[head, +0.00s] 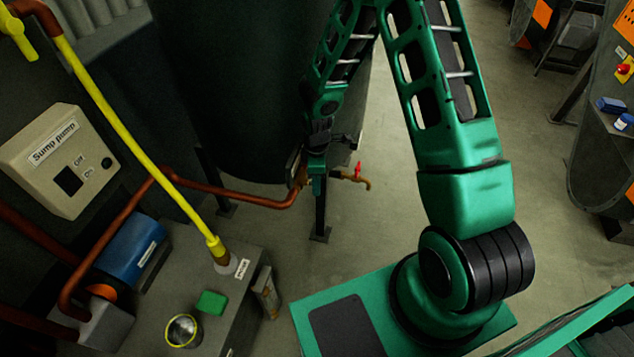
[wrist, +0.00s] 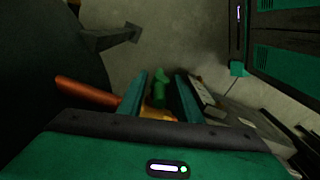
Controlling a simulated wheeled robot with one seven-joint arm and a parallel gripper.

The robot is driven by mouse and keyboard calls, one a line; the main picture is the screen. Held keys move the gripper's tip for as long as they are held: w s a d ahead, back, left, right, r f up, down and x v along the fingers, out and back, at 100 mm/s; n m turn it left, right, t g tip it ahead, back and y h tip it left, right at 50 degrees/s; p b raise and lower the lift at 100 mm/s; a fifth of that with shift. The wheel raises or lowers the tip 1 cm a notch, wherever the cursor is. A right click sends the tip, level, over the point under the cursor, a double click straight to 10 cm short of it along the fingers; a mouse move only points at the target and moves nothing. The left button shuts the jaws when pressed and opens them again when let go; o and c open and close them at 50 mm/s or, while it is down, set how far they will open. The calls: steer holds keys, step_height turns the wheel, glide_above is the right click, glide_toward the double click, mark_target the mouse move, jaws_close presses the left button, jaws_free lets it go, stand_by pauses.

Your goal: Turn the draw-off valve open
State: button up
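Below the large dark tank, a brass valve (head: 299,178) sits at the end of a copper pipe, partly hidden by my gripper (head: 318,182). In the wrist view, a green handle (wrist: 160,90) on brass shows between the two fingers of my gripper (wrist: 161,84). The fingers stand apart on either side of the handle, with gaps visible; I cannot tell whether either touches it. A brass tap with a red handle (head: 358,171) projects just right of my gripper. No label shows which is the draw-off valve.
The dark tank (head: 245,90) stands on legs behind the gripper. A copper pipe (head: 235,196) runs left to the sump pump (head: 130,248). A grey block (head: 220,285) with a green item stands front left. Bare floor (head: 385,225) lies right of the tap.

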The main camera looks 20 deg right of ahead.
steer(key=shift+f, duration=0.1)
steer(key=shift+c, duration=0.6)
jaws_close()
steer(key=shift+d, duration=0.2)
steer(key=shift+a, duration=0.2)
